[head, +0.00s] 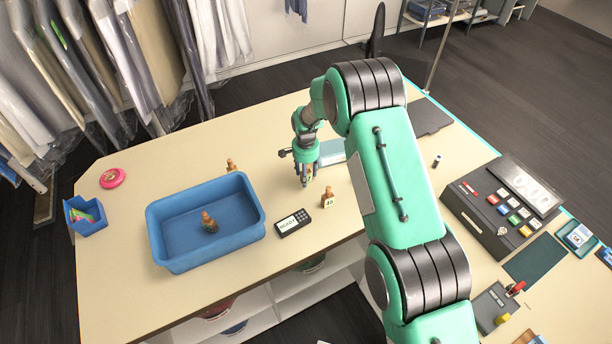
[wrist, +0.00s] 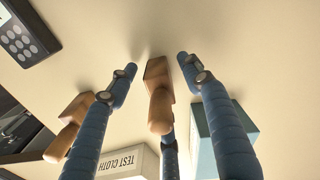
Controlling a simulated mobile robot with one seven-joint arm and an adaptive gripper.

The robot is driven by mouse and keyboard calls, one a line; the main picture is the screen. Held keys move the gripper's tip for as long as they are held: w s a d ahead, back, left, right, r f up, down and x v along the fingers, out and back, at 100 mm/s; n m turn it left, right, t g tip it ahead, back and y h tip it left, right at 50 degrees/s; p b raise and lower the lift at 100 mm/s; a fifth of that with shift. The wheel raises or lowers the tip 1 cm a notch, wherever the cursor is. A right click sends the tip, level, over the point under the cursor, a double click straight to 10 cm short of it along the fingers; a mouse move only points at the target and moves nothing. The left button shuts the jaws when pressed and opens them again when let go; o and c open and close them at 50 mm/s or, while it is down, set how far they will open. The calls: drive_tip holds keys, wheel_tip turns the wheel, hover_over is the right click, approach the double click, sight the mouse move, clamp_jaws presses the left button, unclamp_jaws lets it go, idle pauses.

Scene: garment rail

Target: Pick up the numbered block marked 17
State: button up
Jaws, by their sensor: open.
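My gripper (head: 306,182) points down at the middle of the table, its blue fingers open. In the wrist view a wooden block (wrist: 158,97) stands between the open fingers, which look apart from it. Its number faces away there. In the head view the fingers mostly hide this block; a bit of pale label shows, too small to read surely as 17. A wooden block marked 40 (head: 328,198) stands just right of my gripper; a second wooden block (wrist: 72,128) at the left of the wrist view is likely this one.
A blue tray (head: 160,240) holds one wooden block (head: 209,222); another block (head: 231,165) stands behind it. A black keypad device (head: 293,222) lies left of block 40. A TEST CLOTH box (wrist: 128,163) and a teal box (wrist: 200,130) are close to the fingers.

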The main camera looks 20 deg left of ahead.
clamp_jaws()
drive_tip(key=shift+r, duration=0.15)
drive_tip(key=shift+r+b, duration=0.65)
drive_tip(key=shift+r, duration=4.25)
